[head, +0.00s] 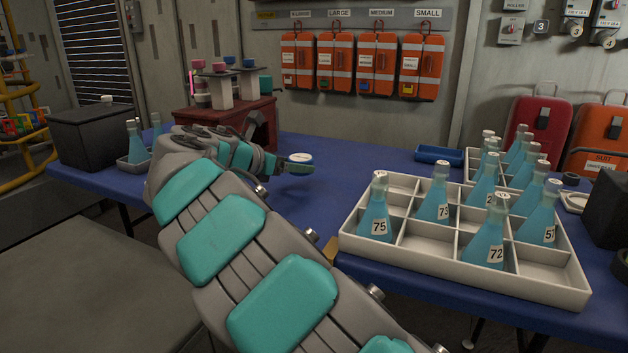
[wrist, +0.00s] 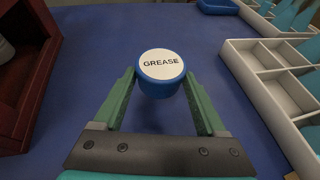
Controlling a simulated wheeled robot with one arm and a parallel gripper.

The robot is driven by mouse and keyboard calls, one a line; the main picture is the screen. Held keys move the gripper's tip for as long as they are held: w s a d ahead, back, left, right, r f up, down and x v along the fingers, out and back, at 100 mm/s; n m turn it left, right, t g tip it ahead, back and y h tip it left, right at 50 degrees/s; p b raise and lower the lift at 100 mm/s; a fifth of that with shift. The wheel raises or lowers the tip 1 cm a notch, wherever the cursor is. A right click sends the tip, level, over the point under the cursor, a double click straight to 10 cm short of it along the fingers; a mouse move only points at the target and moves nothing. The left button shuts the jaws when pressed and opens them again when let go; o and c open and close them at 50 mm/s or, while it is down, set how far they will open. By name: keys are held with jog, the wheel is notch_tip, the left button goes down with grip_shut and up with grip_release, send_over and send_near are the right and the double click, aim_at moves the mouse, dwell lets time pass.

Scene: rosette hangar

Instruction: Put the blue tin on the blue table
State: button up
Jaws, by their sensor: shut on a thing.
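The blue tin (wrist: 161,88) has a white lid marked GREASE. My gripper (wrist: 160,76) is shut on it, with one green finger on each side. In the head view the tin (head: 300,157) shows at the tip of my gripper (head: 298,165), upright, lid up. It is over the blue table (head: 330,150), whose bare top (wrist: 110,40) also shows in the wrist view. I cannot tell whether the tin's base touches the table.
A white divided tray (head: 345,244) with numbered blue flasks stands to the right, another behind it. A dark red box-like stand (head: 262,108) is at the left back. A small blue tray (head: 438,155) lies behind. Bare table surrounds the tin.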

aim_at(314, 188)
jog(key=d, duration=0.1)
jog(key=w+d, duration=0.1)
jog(key=d, duration=0.1)
jog(key=w+d, duration=0.1)
jog(key=shift+d+f, duration=0.25)
jog(key=shift+f+b, duration=0.45)
jog(key=shift+f, duration=1.25)
jog(key=o, duration=1.3)
jog(key=shift+f, duration=0.1)
jog(key=v, duration=1.2)
jog(key=shift+p, duration=0.35)
